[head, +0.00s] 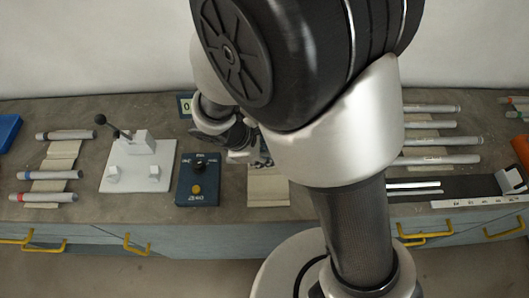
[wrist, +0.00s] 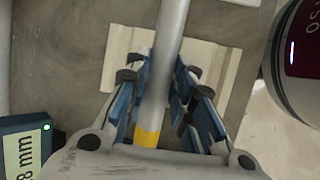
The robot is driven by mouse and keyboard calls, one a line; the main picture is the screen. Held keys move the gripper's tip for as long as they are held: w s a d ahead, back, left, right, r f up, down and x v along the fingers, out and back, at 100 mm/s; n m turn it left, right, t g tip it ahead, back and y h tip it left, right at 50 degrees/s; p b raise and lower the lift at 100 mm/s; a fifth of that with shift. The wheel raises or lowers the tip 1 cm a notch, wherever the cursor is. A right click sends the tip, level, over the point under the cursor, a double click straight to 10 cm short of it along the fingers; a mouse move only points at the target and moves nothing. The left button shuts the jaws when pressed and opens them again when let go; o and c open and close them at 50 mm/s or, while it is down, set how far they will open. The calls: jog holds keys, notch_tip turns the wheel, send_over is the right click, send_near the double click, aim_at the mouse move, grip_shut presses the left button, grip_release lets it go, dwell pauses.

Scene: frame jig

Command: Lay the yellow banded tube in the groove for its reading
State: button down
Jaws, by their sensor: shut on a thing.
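My gripper (wrist: 165,95) is shut on a grey metallic tube with a yellow band (wrist: 147,138). In the wrist view the tube runs from the top middle down between the blue finger pads, with the band near the palm. A beige grooved block (wrist: 122,45) lies beyond the tube and fingers. I cannot tell whether the tube touches it. In the head view my gripper (head: 240,145) is small and partly hidden by my arm, above the beige block (head: 268,192). The tube cannot be made out there.
A dark blue box with a ZERO label (head: 197,192) stands left of the block. A white fixture with a black lever (head: 140,172) is further left. Several tubes lie at left (head: 48,175) and right (head: 430,141). A display (wrist: 28,150) shows "8 mm", partly cut off.

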notch_tip(320, 180, down, 7)
jog(key=b, duration=0.5)
jog(key=shift+d+r, duration=0.1)
jog(key=shift+r, duration=0.05)
jog(key=shift+s+d+f+b, duration=0.1)
jog(key=shift+s+f+b, duration=0.15)
jog(key=shift+s+b, duration=0.1)
jog(key=c, duration=1.7)
grip_release()
jog(key=o, duration=0.4)
jog(key=shift+w, duration=0.25)
